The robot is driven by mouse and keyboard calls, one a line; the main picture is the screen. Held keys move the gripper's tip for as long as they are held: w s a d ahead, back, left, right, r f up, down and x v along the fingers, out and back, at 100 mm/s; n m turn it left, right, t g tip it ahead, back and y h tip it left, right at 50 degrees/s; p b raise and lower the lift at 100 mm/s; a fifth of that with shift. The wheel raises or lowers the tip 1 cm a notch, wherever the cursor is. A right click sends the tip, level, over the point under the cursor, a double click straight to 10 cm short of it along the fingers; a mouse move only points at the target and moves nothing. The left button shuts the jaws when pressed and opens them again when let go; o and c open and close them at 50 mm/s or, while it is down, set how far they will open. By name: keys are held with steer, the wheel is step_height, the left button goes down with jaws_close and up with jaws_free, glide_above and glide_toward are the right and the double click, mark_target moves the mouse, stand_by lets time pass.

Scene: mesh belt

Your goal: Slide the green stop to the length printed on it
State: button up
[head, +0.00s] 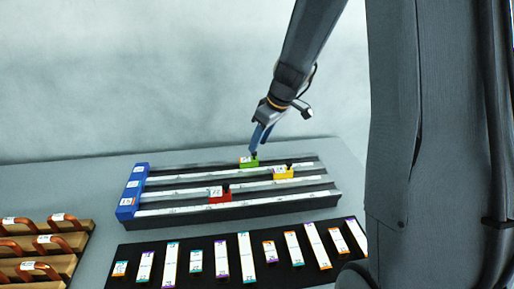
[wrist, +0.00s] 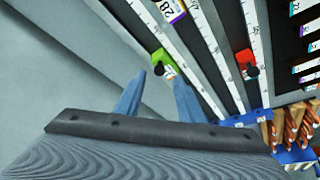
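The green stop (head: 249,163) sits on the rearmost rail of the fixture, right of its middle. In the wrist view the green stop (wrist: 166,60) has a black knob on top and a white label too small to read surely. My gripper (head: 256,149) is just above the stop, pointing down. In the wrist view my gripper (wrist: 160,76) is open, its two fingertips apart on either side of the knob. I cannot tell whether a finger touches it. Printed scales (wrist: 200,88) run along the rails.
A yellow stop (head: 283,173) and a red stop (head: 219,194) sit on nearer rails. A blue end block (head: 132,192) closes the left end. Several labelled strips lie on a black mat (head: 205,249) in front. Wooden blocks with copper hooks (head: 50,249) stand left.

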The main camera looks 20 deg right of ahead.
steer(key=shift+v, duration=2.05)
steer(key=s+a+f+m+g+h, duration=0.1)
steer(key=s+f+m, duration=0.1)
steer(key=s, duration=0.5)
steer(key=s+a+f+m+g+h, duration=0.1)
steer(key=s+a+f+m, duration=0.1)
steer(key=s, duration=0.6)
steer(key=s+a+f+m+g, duration=0.1)
steer(key=s+f+m, duration=0.2)
steer(key=s, duration=0.5)
steer(key=shift+a+f+h, duration=0.3)
steer(key=shift+f+h, duration=0.05)
steer(key=shift+h, duration=0.05)
steer(key=shift+w, duration=0.1)
